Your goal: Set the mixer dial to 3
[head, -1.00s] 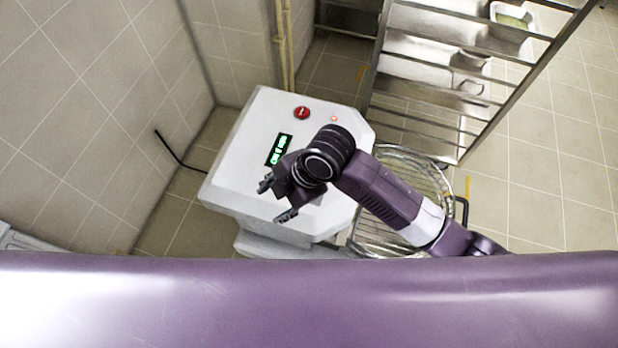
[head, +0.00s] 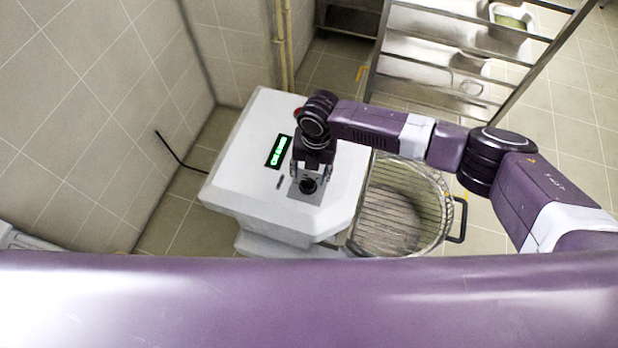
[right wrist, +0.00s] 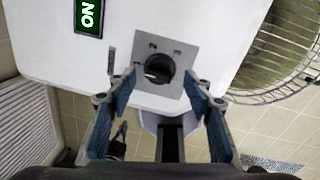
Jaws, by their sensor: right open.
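The mixer (head: 240,165) is a white machine with a sloped top. Its dial (head: 309,185) is a round black knob on a grey square plate; it also shows in the right wrist view (right wrist: 158,68). Which mark the dial points at is too small to tell. A green-lit display (head: 278,151) sits left of the dial; the right wrist view shows "ON" on part of it (right wrist: 88,16). My right gripper (head: 311,174) is open, with its fingertips on either side of the dial; contact cannot be told. My left gripper is not in view.
A round wire guard (head: 430,190) with a black handle (head: 459,220) stands right of the mixer. A metal rack (head: 450,75) is behind it. A red button (head: 298,112) is partly hidden by my right arm. A tiled wall (head: 80,110) closes the left side.

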